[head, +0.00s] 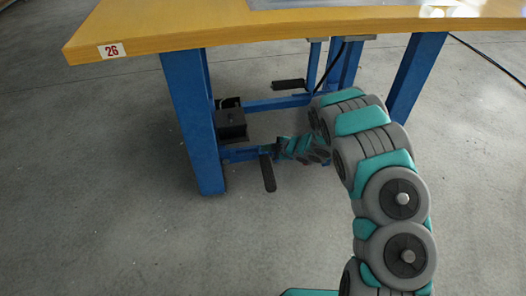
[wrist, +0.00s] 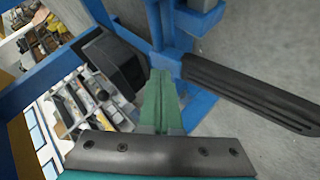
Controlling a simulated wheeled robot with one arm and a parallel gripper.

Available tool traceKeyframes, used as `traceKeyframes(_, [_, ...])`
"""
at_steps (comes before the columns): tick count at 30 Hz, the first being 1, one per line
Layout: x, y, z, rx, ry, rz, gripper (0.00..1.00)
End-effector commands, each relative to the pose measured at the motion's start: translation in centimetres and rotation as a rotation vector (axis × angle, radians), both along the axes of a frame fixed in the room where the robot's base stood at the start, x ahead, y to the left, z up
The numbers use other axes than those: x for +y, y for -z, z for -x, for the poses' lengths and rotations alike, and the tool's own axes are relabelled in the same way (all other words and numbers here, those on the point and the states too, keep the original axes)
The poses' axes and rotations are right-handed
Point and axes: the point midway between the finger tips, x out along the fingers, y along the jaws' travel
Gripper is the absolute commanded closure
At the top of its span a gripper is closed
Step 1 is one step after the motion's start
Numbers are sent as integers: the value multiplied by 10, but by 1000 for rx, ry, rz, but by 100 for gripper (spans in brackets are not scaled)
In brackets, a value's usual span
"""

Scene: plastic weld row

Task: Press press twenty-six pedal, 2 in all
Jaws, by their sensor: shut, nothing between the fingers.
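The number 26 label (head: 111,51) is on the wooden table edge. Under this table a black box-shaped unit (head: 231,124) sits by the left blue leg; it is dark and close on the left in the wrist view (wrist: 112,62). A black elongated pad (head: 268,173) sticks out from the low blue bar. A ribbed black pad (wrist: 250,92) shows at right in the wrist view. I cannot tell which of these is the pedal. My gripper (head: 281,144) is low under the table; its green fingers (wrist: 162,92) are shut and empty, pointing between box and ribbed pad.
A second black pad (head: 289,84) is on the rear blue bar (head: 275,103). Blue table legs (head: 193,120) (head: 417,75) stand on both sides of my arm. A black cable (head: 490,60) runs at right. The grey floor (head: 120,220) in front is clear.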

Motion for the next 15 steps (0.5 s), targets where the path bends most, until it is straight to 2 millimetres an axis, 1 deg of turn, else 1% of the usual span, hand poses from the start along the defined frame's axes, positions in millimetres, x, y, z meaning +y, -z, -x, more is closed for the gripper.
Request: traceKeyframes(15, [0, 6, -1, 0, 0, 0, 100])
